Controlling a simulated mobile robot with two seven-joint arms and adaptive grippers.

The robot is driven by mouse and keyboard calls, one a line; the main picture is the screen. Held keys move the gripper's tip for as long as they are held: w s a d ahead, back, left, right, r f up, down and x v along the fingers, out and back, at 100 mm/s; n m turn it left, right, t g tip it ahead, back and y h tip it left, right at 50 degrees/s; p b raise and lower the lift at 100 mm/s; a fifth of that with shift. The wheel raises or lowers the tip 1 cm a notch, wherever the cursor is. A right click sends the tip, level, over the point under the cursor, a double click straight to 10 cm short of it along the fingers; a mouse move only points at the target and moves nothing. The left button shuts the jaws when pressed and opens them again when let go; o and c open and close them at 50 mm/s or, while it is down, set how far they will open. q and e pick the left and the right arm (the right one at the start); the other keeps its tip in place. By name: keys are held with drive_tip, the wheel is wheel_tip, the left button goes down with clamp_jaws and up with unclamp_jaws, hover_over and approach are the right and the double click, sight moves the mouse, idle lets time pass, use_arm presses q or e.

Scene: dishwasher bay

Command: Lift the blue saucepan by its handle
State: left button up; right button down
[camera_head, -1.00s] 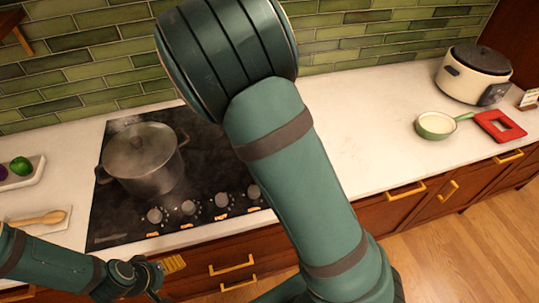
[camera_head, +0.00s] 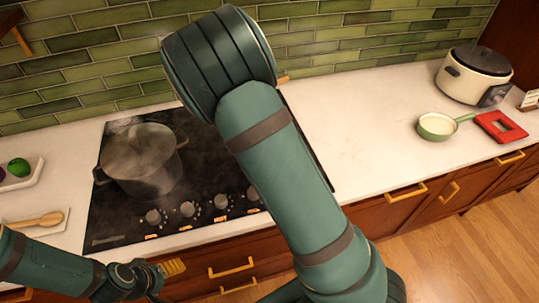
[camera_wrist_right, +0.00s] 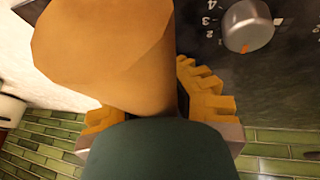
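No blue saucepan shows clearly in either view. In the right wrist view a thick tan handle-like piece (camera_wrist_right: 105,50) fills the upper left and runs down between the yellow fingers of my right gripper (camera_wrist_right: 155,105). The palm hides its lower end, and I cannot tell whether the fingers press on it. In the head view my right arm hides that gripper and the cooktop's right part. A small tan bit (camera_head: 283,80) shows beside the arm near the back wall. My left gripper (camera_head: 165,278) is low at the counter's front, apart from any object; its opening is unclear.
A steaming grey lidded pot (camera_head: 140,160) stands on the left of the black cooktop (camera_head: 110,222). A small green pan (camera_head: 436,126), a red trivet (camera_head: 501,127) and a cream cooker (camera_head: 472,75) stand right. A wooden spoon (camera_head: 40,220) lies left. The counter's right middle is clear.

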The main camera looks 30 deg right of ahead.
drive_tip(key=shift+w+r, duration=0.1)
drive_tip(key=shift+r, duration=0.2)
wheel_tip(320, 180, up, 9)
drive_tip(key=shift+f+p, duration=0.2)
drive_tip(key=shift+p, duration=0.9)
drive_tip(key=shift+r+p, duration=0.4)
drive_tip(key=shift+r, duration=1.6)
